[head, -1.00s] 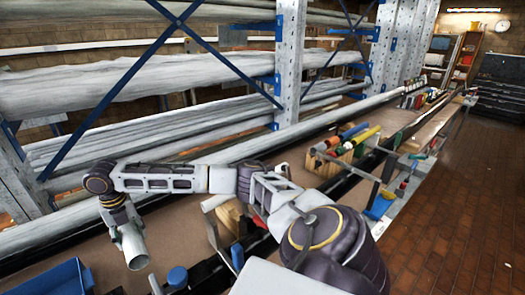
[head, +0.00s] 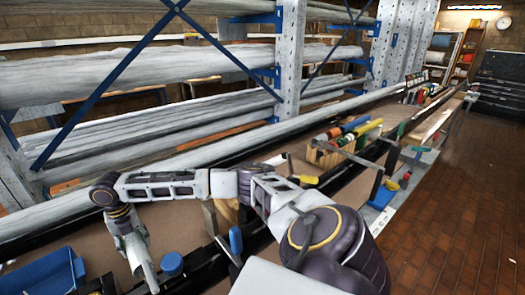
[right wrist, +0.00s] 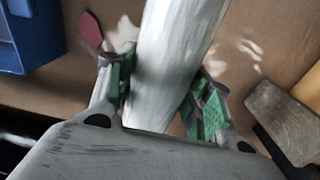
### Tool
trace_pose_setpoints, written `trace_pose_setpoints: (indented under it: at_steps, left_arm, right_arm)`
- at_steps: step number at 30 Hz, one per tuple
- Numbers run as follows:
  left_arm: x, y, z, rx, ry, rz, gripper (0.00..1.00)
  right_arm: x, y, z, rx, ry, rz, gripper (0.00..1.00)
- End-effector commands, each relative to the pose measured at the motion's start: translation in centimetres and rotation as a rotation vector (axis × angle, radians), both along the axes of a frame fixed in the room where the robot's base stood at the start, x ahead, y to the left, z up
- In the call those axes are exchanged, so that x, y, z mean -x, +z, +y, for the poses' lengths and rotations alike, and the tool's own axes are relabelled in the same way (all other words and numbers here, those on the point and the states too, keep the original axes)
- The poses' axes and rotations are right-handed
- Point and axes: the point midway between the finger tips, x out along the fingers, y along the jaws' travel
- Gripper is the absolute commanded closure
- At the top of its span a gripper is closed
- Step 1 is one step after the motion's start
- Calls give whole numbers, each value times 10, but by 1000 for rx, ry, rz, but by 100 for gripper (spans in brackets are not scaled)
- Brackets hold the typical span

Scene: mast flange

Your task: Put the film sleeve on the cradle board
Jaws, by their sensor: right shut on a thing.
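My right gripper (head: 143,262) hangs at the lower left of the head view, above the brown bench top (head: 190,222). It is shut on a long whitish roll, which I take to be the film sleeve (head: 149,274). In the right wrist view the sleeve (right wrist: 180,50) runs between the two green-padded fingers (right wrist: 162,95) and out past the top edge. Its near end is hidden behind my gripper body. I cannot tell which thing is the cradle board. My left gripper is not in view.
A blue bin (head: 40,276) stands at the lower left. A blue-topped piece (head: 172,263) is just right of my gripper. A wooden rack with coloured rolls (head: 345,145) stands further along the bench. Racks of long wrapped rolls (head: 150,70) line the back. The tiled floor at right is clear.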

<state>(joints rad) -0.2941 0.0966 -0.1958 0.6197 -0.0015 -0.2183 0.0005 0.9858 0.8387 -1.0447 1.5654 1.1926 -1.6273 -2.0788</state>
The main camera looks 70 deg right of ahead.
Motion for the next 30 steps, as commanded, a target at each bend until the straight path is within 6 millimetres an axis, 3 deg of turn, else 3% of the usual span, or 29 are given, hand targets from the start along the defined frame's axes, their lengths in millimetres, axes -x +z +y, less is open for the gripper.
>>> trace_pose_setpoints:
  at_steps: [17, 30]
  left_arm:
    - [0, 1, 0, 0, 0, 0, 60]
    - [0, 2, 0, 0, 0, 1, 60]
  right_arm:
    - [0, -1, 0, 0, 0, 1, 74]
    - [1, -45, 0, 1, -1, 3, 74]
